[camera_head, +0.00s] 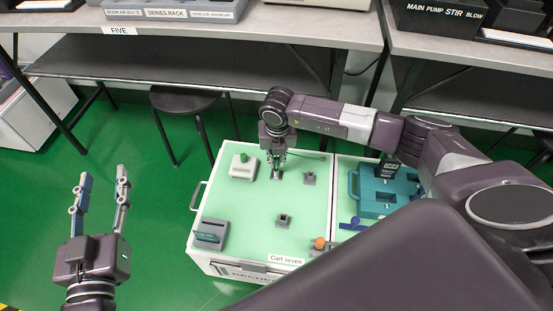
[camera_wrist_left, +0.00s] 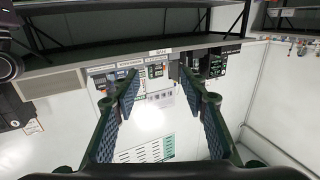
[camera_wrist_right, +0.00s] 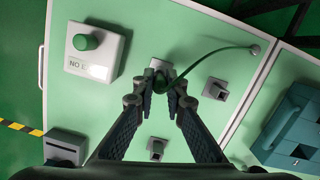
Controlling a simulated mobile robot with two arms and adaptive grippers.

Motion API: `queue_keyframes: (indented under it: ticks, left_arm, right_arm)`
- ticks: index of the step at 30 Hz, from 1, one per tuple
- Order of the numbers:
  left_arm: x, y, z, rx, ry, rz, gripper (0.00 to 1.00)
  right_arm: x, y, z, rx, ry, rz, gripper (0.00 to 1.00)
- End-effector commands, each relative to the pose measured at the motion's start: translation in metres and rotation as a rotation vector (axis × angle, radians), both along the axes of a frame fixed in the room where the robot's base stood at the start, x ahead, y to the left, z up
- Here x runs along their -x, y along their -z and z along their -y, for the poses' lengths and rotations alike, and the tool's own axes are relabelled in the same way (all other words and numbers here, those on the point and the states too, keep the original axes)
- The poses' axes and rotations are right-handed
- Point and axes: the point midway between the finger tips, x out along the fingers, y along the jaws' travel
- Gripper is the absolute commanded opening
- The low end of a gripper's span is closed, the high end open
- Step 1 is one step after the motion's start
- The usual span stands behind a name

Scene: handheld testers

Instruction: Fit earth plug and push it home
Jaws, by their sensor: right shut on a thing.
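The earth plug (camera_wrist_right: 163,82) is a dark green piece between the fingertips of my right gripper (camera_wrist_right: 163,88) in the right wrist view. A green lead (camera_wrist_right: 215,52) runs from it to a round grey fixing (camera_wrist_right: 254,49) on the cart top. A grey block (camera_wrist_right: 158,63) shows right beyond the plug; I cannot tell how far the plug is in it. In the head view my right gripper (camera_head: 276,160) is shut and points down, low over the green cart top. My left gripper (camera_head: 103,175) is open and empty, raised left of the cart.
The cart top (camera_head: 240,215) carries a white box with a green button (camera_head: 243,166), two small grey blocks (camera_head: 310,178) (camera_head: 283,220), and a grey slotted holder (camera_head: 210,234). A teal case (camera_head: 385,190) lies on the right half. A stool (camera_head: 184,99) and benches stand behind.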

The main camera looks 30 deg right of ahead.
Motion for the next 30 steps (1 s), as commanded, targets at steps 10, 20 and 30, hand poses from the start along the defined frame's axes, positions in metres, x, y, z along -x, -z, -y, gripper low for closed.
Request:
queue_keyframes:
  ticks: [10,20,30]
  left_arm:
    - [0.000,-0.006,0.001,0.008,0.002,0.031,0.40]
    - [0.000,-0.013,0.002,0.017,0.003,0.061,0.40]
    - [0.000,-0.021,0.003,0.025,0.005,0.097,0.40]
  right_arm:
    - [0.000,0.002,0.000,0.000,0.000,0.000,0.00]
    - [0.000,0.004,0.000,0.000,0.000,0.000,0.00]
    - [0.000,0.007,0.000,0.000,0.000,0.000,0.00]
